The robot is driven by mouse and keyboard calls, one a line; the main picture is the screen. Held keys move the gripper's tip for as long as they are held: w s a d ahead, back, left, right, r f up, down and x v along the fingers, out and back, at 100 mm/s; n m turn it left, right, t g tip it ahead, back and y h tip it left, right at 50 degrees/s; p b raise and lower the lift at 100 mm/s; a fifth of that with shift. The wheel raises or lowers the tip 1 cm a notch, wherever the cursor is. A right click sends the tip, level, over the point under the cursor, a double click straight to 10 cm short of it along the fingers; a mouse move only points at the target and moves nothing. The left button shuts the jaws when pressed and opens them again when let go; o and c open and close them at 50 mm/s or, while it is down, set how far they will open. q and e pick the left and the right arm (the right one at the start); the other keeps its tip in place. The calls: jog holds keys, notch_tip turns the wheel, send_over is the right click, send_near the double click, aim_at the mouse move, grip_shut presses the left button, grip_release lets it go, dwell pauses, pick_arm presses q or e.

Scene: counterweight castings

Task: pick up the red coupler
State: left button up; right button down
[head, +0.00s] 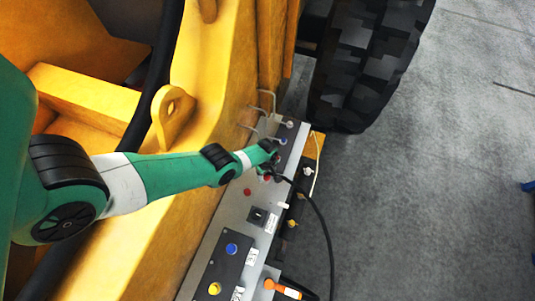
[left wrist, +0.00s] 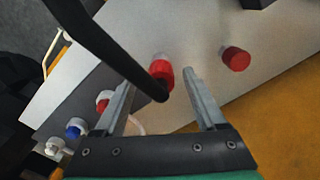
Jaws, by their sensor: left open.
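The red coupler (left wrist: 161,72) shows in the left wrist view with a thick black hose on its end. It is at a grey panel (left wrist: 195,40), beside a pale fitting; whether it is seated there I cannot tell. My left gripper (left wrist: 158,82) is open, with one finger on each side of the coupler in the picture; I see no clear contact. In the head view my left gripper (head: 271,161) is over the panel's upper part and largely hides the coupler. My right gripper is not in view.
A red round cap (left wrist: 236,58) stands on the panel to the right. Red, blue (left wrist: 75,128) and white fittings are at lower left. The black hose (head: 325,225) hangs over the panel's right edge. A yellow machine body (head: 195,130) and large tyre (head: 365,60) flank the panel.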

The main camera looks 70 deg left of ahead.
pick_arm(q)
jog(key=shift+f, duration=0.85)
jog(key=shift+r, duration=0.15)
grip_shut()
